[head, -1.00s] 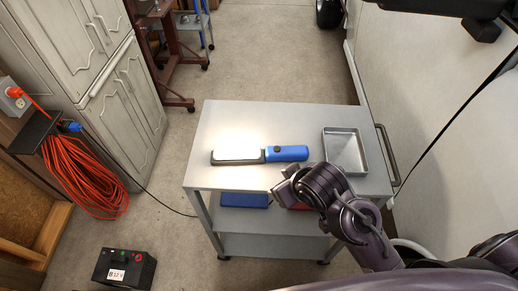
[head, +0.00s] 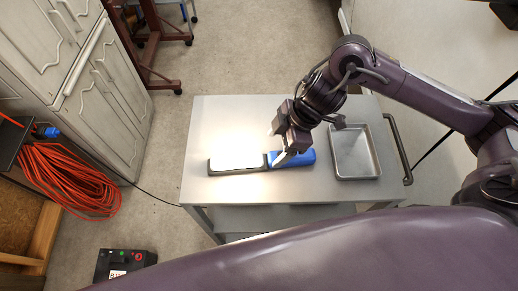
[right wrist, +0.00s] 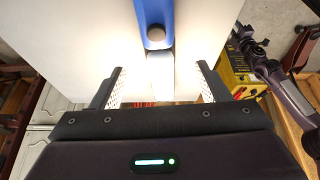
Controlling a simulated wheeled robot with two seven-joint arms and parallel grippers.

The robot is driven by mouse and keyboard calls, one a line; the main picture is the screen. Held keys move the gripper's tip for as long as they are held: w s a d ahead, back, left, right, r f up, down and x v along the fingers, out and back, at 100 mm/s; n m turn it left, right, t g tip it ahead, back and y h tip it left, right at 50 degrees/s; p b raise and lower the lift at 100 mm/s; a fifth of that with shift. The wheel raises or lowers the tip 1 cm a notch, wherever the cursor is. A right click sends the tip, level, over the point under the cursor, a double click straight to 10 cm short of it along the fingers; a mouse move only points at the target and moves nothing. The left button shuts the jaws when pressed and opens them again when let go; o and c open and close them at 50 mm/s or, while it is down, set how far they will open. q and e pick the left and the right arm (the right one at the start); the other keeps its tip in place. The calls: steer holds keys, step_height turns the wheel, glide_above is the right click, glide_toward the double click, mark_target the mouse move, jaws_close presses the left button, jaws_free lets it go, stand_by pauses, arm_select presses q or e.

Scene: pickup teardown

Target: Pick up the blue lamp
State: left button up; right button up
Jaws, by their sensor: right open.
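The blue lamp (head: 300,159) lies flat on the grey cart top (head: 225,120), its blue handle to the right and its dark-edged, brightly lit head to the left. My right gripper (head: 281,157) is open above the lamp, near where handle and head meet, and hides part of it. I cannot tell how high the fingers are above the cart. My left gripper is not in view.
An empty metal tray (head: 355,165) sits right of the lamp, beside the cart's handle (head: 398,150). A coiled orange cable (head: 70,180) and a black battery box (head: 122,262) are at left. The left part of the cart top is clear.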

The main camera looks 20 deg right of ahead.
mark_target(264, 157)
steer(key=shift+s+f, duration=0.2)
steer(key=shift+f, duration=0.05)
steer(key=p+x, duration=0.1)
steer(key=x, duration=0.1)
steer(key=shift+w+a+f, duration=0.1)
steer(key=shift+a+f, duration=0.2)
steer(key=x, duration=0.2)
steer(key=p+x, duration=0.1)
steer(key=shift+w+a+f, duration=0.15)
steer(key=shift+w+f, duration=0.1)
steer(key=shift+w, duration=0.05)
steer(key=shift+a+f, duration=0.1)
steer(key=shift+f, duration=0.15)
steer(key=shift+w, duration=0.1)
steer(key=c, duration=1.4)
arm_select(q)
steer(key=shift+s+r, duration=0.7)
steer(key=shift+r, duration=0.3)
arm_select(e)
steer(key=shift+c, duration=0.2)
steer(key=shift+r, duration=0.15)
